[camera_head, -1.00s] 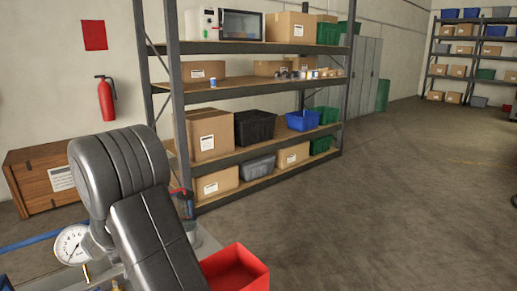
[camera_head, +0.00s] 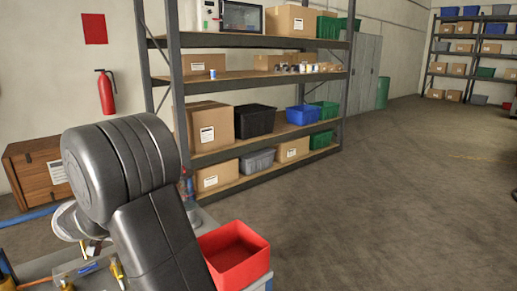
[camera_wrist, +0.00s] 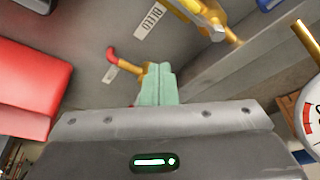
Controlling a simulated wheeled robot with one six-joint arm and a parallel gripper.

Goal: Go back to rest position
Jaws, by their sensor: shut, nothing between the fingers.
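My gripper (camera_wrist: 158,80) shows in the wrist view as pale green fingers close together above a grey housing with a green light. The fingers are shut and empty. Just beyond them is a yellow lever with a red tip (camera_wrist: 117,60); I cannot tell whether they touch it. In the head view, my dark arm covers the lower left, and the gripper itself is hidden.
A red bin (camera_head: 240,272) stands right of my arm; a red box edge (camera_wrist: 35,75) shows in the wrist view. A gauge (camera_wrist: 308,112) is at the wrist view's right. A shelf rack (camera_head: 270,78) stands behind. Floor at right is clear.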

